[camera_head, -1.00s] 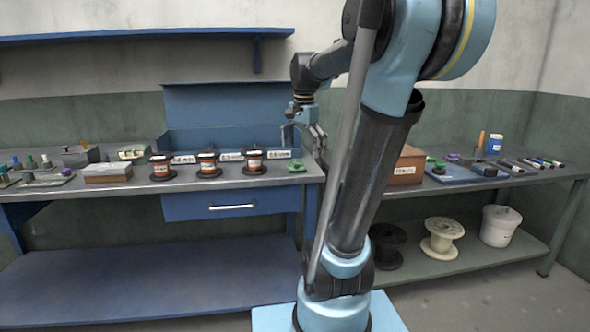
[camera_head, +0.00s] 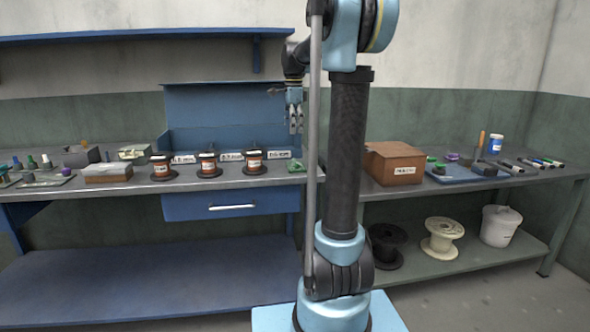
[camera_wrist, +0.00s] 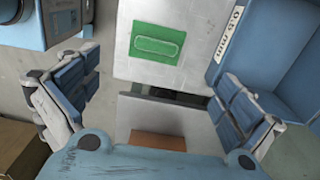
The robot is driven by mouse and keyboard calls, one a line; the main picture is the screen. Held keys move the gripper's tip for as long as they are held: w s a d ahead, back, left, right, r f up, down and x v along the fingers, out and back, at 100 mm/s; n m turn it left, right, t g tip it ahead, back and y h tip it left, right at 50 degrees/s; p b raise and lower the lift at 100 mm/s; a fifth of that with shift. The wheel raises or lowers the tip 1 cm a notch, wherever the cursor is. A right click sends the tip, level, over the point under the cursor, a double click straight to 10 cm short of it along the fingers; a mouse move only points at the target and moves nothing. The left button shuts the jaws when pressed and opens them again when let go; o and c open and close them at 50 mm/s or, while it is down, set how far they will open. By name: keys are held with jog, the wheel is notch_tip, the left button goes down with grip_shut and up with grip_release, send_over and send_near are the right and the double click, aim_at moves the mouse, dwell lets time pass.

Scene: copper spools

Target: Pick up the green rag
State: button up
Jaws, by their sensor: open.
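The green rag (camera_head: 296,167) lies on the metal bench top, right of the copper spools, close beside my arm's strut in the head view. In the wrist view the green rag (camera_wrist: 157,43) is a flat rectangle with a lighter oval outline, lying above the space between my fingers. My gripper (camera_head: 296,125) points down above the bench near the rag, apart from it. In the wrist view my gripper (camera_wrist: 158,108) has its fingers wide apart at left and right, with nothing between them.
Copper spools (camera_head: 252,160) stand in a row left of the rag. A blue bin rack (camera_head: 210,142) with labels stands behind. A cardboard box (camera_head: 395,160) sits right of my arm. A blue tray (camera_head: 455,176) holds small items farther right. The lower shelf (camera_head: 150,285) is clear.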

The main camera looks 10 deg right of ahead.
send_over(296, 161)
jog(key=w, duration=0.1)
jog(key=f, duration=0.8)
jog(key=shift+a, duration=0.35)
jog(key=shift+s+d+f, duration=0.1)
jog(key=shift+d+f, duration=0.1)
jog(key=shift+f, duration=1.15)
jog(key=shift+s+d+f, duration=0.1)
jog(key=shift+d+f, duration=0.05)
jog(key=shift+f, duration=1.2)
jog(key=shift+c, duration=0.2)
jog(key=c, duration=1.1)
